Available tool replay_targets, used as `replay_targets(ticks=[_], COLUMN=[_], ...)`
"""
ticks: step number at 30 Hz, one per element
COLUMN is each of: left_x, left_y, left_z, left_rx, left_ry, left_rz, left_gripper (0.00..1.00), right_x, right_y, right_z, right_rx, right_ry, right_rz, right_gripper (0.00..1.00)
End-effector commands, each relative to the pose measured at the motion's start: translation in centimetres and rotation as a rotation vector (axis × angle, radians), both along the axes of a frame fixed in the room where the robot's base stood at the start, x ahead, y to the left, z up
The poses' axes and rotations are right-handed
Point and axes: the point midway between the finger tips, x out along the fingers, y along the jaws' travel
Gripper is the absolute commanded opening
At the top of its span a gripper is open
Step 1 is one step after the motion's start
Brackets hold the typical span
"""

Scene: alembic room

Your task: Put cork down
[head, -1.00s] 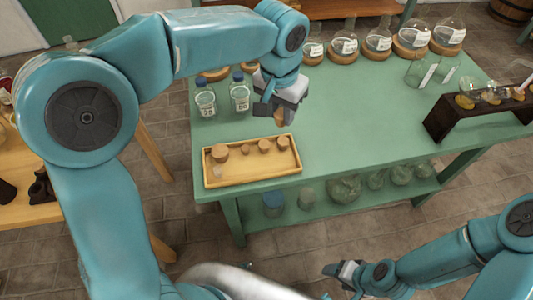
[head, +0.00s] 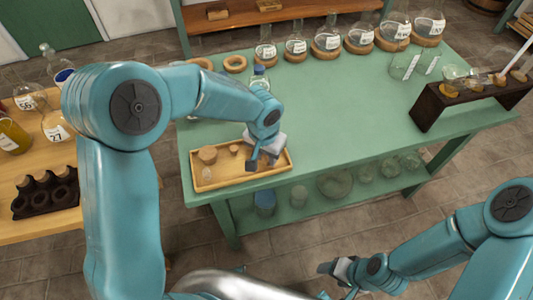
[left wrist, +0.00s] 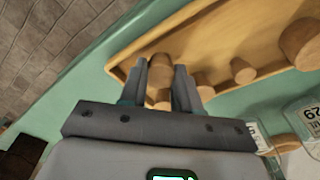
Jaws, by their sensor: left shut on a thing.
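My left gripper (head: 262,164) is over the right part of a shallow wooden tray (head: 225,184) on the green table. In the left wrist view its two fingers (left wrist: 160,88) are shut on a brown cork (left wrist: 159,72). The held cork is at or just above the tray floor; I cannot tell if it touches. Other corks stand in the tray: a large one (head: 208,154) and a small one (head: 234,149) at left. A further small cork (left wrist: 242,70) shows in the left wrist view. My right gripper (head: 341,270) hangs low in front of the table, its jaws unclear.
A blue-capped bottle (head: 259,78) stands behind the tray, partly hidden by my left arm. Several round flasks (head: 327,40) on cork rings line the back edge. A dark wooden rack (head: 440,107) stands at right. The table's middle is clear.

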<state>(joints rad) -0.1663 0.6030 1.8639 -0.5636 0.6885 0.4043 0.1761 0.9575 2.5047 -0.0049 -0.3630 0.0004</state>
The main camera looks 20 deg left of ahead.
Motion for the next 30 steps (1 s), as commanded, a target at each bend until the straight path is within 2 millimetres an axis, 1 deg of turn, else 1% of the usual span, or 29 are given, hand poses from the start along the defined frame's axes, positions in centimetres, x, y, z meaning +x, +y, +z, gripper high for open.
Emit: replay_targets(ticks=[5, 10, 11, 12, 13, 30], left_x=[-0.01, -0.01, -0.01, -0.01, -0.01, -0.07], left_y=[0.01, 0.01, 0.01, 0.01, 0.0, -0.22], left_z=[0.0, -0.56, -0.5, -0.38, -0.37, -0.35], left_rx=[0.0, 0.0, 0.0, 0.0, 0.0, -0.004], left_ry=[0.0, 0.0, 0.0, 0.0, 0.0, 0.001], left_rz=[0.001, 0.001, 0.001, 0.001, 0.001, 0.001], left_gripper=[0.0, 0.0, 0.35, 0.48, 0.57, 0.57], right_x=[0.0, 0.0, 0.0, 0.0, 0.0, 0.0], right_y=[0.0, 0.0, 0.0, 0.0, 0.0, 0.0], right_z=[-0.06, -0.69, -0.66, -0.53, -0.52, -0.5], right_rx=[0.0, 0.0, 0.0, 0.0, 0.0, 0.0], right_ry=[0.0, 0.0, 0.0, 0.0, 0.0, 0.0], right_rz=[0.0, 0.0, 0.0, 0.0, 0.0, 0.0], right_gripper=[0.66, 0.66, 0.66, 0.66, 0.66, 0.66])
